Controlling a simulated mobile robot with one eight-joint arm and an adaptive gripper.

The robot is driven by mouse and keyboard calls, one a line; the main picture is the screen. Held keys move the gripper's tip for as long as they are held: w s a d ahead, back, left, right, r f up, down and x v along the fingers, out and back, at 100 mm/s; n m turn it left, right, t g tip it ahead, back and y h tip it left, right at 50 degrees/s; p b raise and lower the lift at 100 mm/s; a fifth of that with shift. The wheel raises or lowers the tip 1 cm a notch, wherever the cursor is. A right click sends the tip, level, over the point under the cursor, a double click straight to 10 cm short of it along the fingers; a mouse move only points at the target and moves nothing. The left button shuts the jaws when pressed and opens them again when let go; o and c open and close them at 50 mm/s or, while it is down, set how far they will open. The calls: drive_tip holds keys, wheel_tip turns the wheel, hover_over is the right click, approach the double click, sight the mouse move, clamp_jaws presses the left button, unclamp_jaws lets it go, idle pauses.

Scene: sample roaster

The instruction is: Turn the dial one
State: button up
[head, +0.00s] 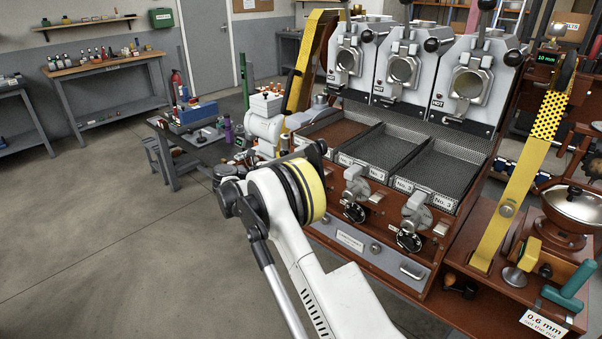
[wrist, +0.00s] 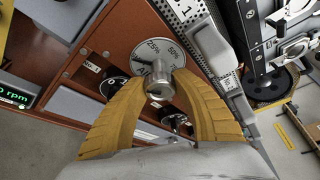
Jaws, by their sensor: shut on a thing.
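Dial one is a round silver disc (wrist: 144,51) marked 25% and 50% with a metal knob (wrist: 159,82) at its centre, on the brown front panel under the tray edge labelled 1. My gripper (wrist: 162,84) has its two yellow ribbed fingers on either side of the knob, shut on it. The fingertips hide part of the disc. In the head view my arm covers this dial and the gripper. The two other silver dials (head: 356,188) and (head: 416,217) show to the right of my arm.
Black knobs (head: 354,212) and (head: 409,240) sit below the silver dials. Mesh trays (head: 445,166) jut out above the panel, under several roaster heads (head: 470,83). A yellow sloping bar (head: 522,185) stands at right. The floor at left is open.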

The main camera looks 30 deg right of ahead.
drive_tip(key=o, duration=1.2)
drive_tip(key=shift+a, duration=0.1)
drive_tip(key=a, duration=0.4)
drive_tip(key=a+r, duration=0.1)
drive_tip(key=a, duration=0.2)
drive_tip(key=a+r, duration=0.1)
drive_tip(key=a, duration=0.3)
drive_tip(key=shift+a+r, duration=0.15)
drive_tip(key=shift+a, duration=0.15)
